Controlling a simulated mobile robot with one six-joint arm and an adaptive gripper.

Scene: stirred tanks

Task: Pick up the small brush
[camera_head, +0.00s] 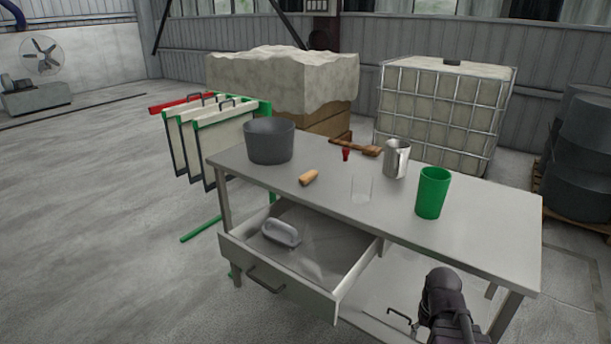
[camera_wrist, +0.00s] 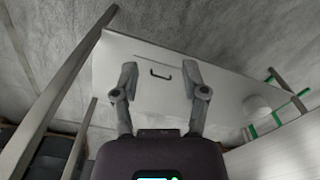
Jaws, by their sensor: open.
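A brown wooden-handled tool (camera_head: 357,147), which looks like a small brush, lies near the back edge of the grey table (camera_head: 480,235) in the head view. A grey handled object (camera_head: 281,233) lies in the open drawer (camera_head: 275,284); I cannot tell whether it is a brush. My gripper (camera_wrist: 160,78) shows in the wrist view, its two fingers wide apart with nothing between them. My dark arm is at the table's front right in the head view. No brush can be made out in the wrist view.
A dark pot (camera_head: 269,140), tan cylinder (camera_head: 309,178), small red object (camera_head: 346,155), clear glass (camera_head: 362,189), metal jug (camera_head: 396,158) and green cup (camera_head: 433,192) stand or lie on the table. The open drawer juts out at the front left. The tabletop's right end is clear.

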